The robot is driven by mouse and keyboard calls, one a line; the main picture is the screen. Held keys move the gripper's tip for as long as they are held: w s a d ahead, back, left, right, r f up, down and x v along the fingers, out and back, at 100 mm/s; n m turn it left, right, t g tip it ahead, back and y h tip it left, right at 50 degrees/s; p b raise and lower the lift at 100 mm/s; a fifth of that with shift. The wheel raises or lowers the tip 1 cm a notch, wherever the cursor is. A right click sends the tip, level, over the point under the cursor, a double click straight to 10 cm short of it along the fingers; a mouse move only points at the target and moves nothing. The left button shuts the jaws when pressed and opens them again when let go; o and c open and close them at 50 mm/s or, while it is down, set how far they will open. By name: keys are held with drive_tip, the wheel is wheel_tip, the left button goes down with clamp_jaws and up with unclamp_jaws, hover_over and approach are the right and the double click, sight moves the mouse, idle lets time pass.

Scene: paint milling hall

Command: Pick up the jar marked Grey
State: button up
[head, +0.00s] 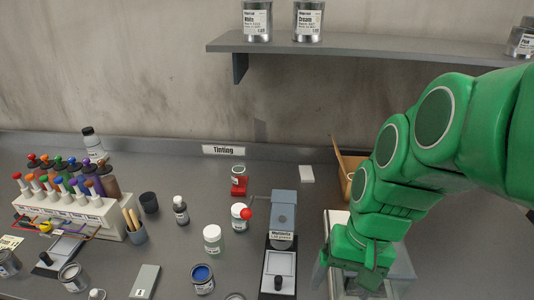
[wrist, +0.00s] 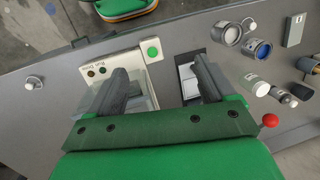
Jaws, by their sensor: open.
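No label reading Grey is legible in either view, so I cannot tell which jar it is. In the head view, small white-lidded jars stand mid-bench: one (head: 212,239) with a greenish label, and another (head: 239,218) behind a red knob. In the wrist view, a small jar (wrist: 256,86) lies right of my fingers. My gripper (wrist: 162,82) is open and empty, its two dark fingers apart above a pale device. In the head view my gripper (head: 358,262) is at the right, well away from the jars.
A grey device with a red-knobbed lever (head: 283,212) stands between the jars and my gripper. A blue paint can (head: 202,279) is at the front. A dropper rack (head: 70,205) fills the left. The shelf (head: 380,49) holds cans.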

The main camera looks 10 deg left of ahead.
drive_tip(key=w+a+y, duration=0.1)
drive_tip(key=w+a, duration=0.2)
drive_tip(key=w, duration=0.3)
drive_tip(key=w+a+r+m+t+y, duration=0.1)
drive_tip(key=w+a+y, duration=0.1)
drive_tip(key=w+a, duration=0.2)
drive_tip(key=w+a+r+m+y, duration=0.1)
drive_tip(key=w+a, duration=0.2)
drive_tip(key=w, duration=0.4)
drive_tip(key=shift+w+a, duration=0.25)
drive_tip(key=shift+w, duration=0.15)
drive_tip(key=w+a+f+m+t+y, duration=0.1)
drive_tip(key=w+a+m+y, duration=0.35)
drive_tip(key=w, duration=0.95)
drive_tip(key=m+g+y, duration=0.6)
hover_over(233, 210)
drive_tip(key=w+d, duration=0.2)
drive_tip(key=d, duration=0.1)
wheel_tip(233, 210, down, 12)
drive_tip(key=shift+r, duration=0.1)
drive_tip(key=shift+s+a+m+g, duration=0.1)
drive_tip(key=shift+s+m+g, duration=0.25)
drive_tip(key=shift+g, duration=0.35)
drive_tip(key=shift+f, duration=1.8)
wheel_tip(233, 210, down, 4)
drive_tip(key=shift+r, duration=0.1)
drive_tip(key=shift+x, duration=1.5)
drive_tip(key=shift+c, duration=0.3)
